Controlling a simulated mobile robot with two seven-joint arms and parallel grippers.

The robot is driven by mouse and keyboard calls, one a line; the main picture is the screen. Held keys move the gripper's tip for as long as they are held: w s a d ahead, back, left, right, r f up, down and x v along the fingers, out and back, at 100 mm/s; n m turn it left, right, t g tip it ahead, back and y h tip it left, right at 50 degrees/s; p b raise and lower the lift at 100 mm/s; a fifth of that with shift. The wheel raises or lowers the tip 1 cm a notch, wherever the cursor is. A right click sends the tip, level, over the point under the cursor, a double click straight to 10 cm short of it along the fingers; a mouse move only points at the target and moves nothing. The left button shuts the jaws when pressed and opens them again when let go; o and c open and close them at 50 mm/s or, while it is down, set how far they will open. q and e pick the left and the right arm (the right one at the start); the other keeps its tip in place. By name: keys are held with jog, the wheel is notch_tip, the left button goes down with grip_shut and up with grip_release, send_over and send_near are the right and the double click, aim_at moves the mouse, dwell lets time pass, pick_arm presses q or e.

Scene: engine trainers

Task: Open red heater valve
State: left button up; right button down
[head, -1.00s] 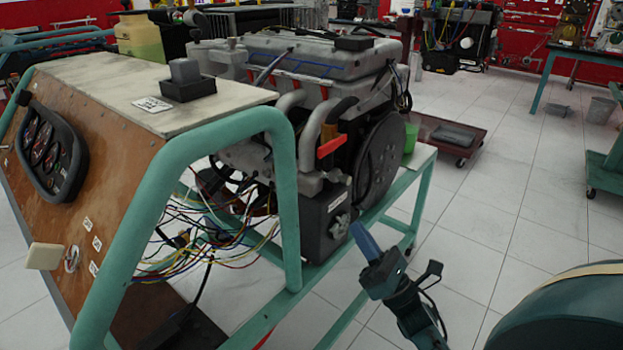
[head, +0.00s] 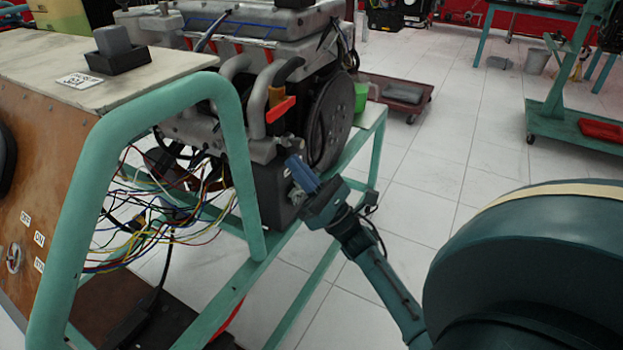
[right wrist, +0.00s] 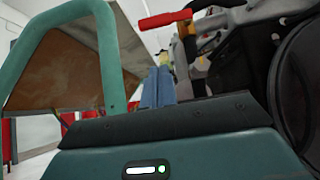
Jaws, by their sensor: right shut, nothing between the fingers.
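In the right wrist view the red handle (right wrist: 165,19) shows at the top, slightly right of centre, pointing left. My right gripper (head: 300,171) is shut and empty, with blue fingers. In the head view it is below and a little right of the handle, in front of the dark block low on the engine, apart from the handle. The fingers also show in the right wrist view (right wrist: 157,88), below the handle. My left gripper is not in view.
A teal tube frame (head: 238,150) stands left of my right gripper, with loose coloured wires (head: 150,215) behind it. A green cup (head: 361,97) sits on the engine stand. A red trolley (head: 400,95) is behind. The white tiled floor to the right is mostly free.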

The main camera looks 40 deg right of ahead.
aim_at(282, 109)
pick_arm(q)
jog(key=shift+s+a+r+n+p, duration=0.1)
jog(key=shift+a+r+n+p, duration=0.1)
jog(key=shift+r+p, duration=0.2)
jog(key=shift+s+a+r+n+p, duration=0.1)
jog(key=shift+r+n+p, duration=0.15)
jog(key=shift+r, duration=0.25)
pick_arm(e)
jog(key=shift+w+a+r, duration=0.2)
jog(key=shift+w+r, duration=0.2)
jog(key=shift+r, duration=0.7)
jog(key=shift+w+a+r, duration=0.15)
jog(key=shift+w+r, duration=0.3)
jog(key=shift+r, duration=0.7)
jog(key=shift+w+a+r, duration=0.2)
jog(key=shift+w+r, duration=0.2)
jog(key=shift+r, duration=0.7)
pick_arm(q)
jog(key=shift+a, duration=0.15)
pick_arm(e)
jog(key=shift+d, duration=0.1)
